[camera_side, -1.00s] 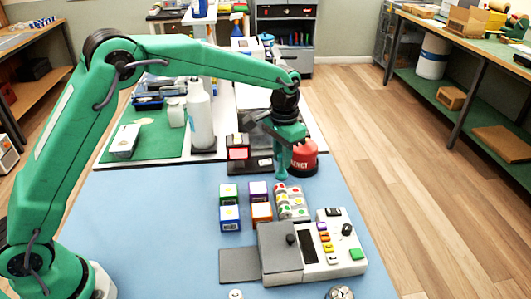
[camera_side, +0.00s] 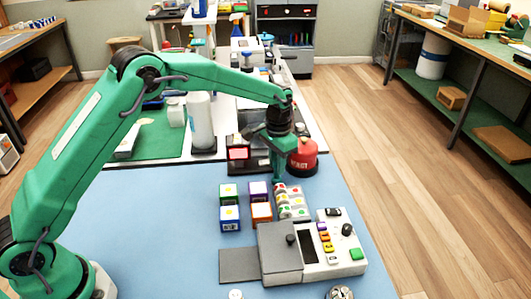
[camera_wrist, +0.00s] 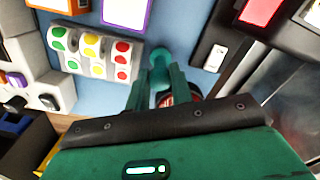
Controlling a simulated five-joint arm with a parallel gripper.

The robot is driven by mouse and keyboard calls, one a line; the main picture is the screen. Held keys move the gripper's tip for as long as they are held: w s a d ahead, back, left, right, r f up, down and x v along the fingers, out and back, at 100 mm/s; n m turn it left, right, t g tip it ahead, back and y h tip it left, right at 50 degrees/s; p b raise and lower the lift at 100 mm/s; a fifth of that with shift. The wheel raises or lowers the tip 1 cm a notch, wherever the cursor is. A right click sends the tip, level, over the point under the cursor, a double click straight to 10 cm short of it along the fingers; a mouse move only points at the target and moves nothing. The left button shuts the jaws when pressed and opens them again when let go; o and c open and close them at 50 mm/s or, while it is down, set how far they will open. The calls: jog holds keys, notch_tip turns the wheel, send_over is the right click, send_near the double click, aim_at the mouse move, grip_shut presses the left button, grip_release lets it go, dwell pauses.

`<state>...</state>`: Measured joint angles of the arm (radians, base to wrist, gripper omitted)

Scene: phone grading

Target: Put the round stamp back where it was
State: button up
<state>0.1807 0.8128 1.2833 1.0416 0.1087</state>
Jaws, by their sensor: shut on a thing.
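My gripper (camera_side: 277,172) points down near the middle of the bench, just behind the sticker rolls. In the wrist view its fingers (camera_wrist: 159,78) are closed in on a small teal piece with a rounded end (camera_wrist: 160,56), which appears to be the round stamp. The stamp blends with my green fingers in the side view, and its lower face is hidden. I cannot tell whether it touches the mat.
A red REJECT container (camera_side: 303,156) stands close to the right of my gripper. Sticker rolls (camera_side: 291,202) are just in front, several coloured boxes (camera_side: 230,217) front left, and a button device (camera_side: 335,245) front right. The blue mat (camera_side: 140,225) is clear at left.

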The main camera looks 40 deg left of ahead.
aim_at(276, 162)
jog(key=shift+f, duration=0.3)
jog(key=shift+f, duration=0.15)
jog(key=o, duration=0.9)
notch_tip(276, 162, up, 12)
jog(key=shift+a+r, duration=0.1)
jog(key=shift+r, duration=0.05)
jog(key=shift+r, duration=0.1)
dwell(0.6)
